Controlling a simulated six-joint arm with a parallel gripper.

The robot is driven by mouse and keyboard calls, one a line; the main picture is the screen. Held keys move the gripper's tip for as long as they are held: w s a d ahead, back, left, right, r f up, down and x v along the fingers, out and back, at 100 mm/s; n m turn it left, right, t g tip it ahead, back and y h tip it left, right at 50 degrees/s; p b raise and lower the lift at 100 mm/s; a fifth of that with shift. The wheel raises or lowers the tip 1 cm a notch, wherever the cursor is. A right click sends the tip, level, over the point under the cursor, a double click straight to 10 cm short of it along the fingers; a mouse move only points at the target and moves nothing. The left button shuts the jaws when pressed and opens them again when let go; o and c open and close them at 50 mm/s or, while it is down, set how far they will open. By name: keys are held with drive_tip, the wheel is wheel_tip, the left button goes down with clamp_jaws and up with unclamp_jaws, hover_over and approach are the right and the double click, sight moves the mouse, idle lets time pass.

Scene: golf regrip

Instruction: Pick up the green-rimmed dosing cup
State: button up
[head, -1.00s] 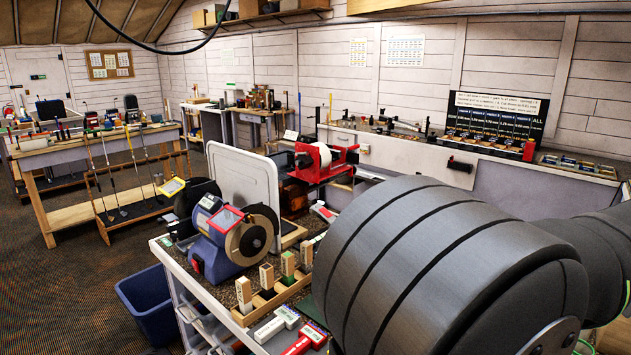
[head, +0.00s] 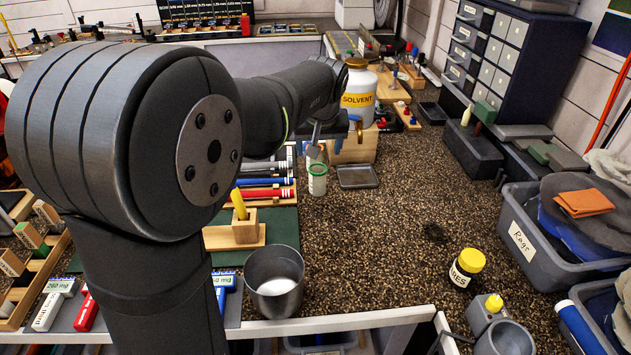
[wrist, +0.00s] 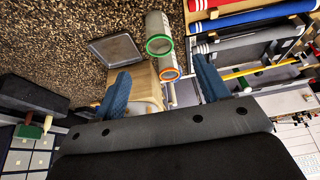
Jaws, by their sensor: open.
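The green-rimmed dosing cup (head: 317,182) stands upright on the speckled bench, a pale cup with a green rim. In the wrist view the green-rimmed cup (wrist: 158,32) lies ahead of and between the fingertips, not touching them. An orange-rimmed cup (wrist: 169,75) is close beside it, nearer to me. My gripper (wrist: 161,67) has two blue fingers spread apart with nothing held. In the head view my gripper (head: 335,130) is just behind and above the green-rimmed cup, partly hidden by my arm.
A solvent jar (head: 359,97) on a wooden block stands behind the cup. A small grey tray (head: 357,177) is right of it. Coloured tubes (head: 268,194) lie at left. A metal beaker (head: 274,284) and yellow-lidded jar (head: 467,268) are nearer. Bench between them is clear.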

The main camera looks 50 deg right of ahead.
sight(318, 178)
drive_tip(key=x, duration=1)
drive_tip(key=shift+f, duration=0.2)
drive_tip(key=shift+d+x, duration=0.2)
drive_tip(key=shift+x, duration=2.45)
drive_tip(key=shift+s, duration=0.1)
drive_tip(key=shift+c, duration=0.5)
drive_tip(key=c, duration=1)
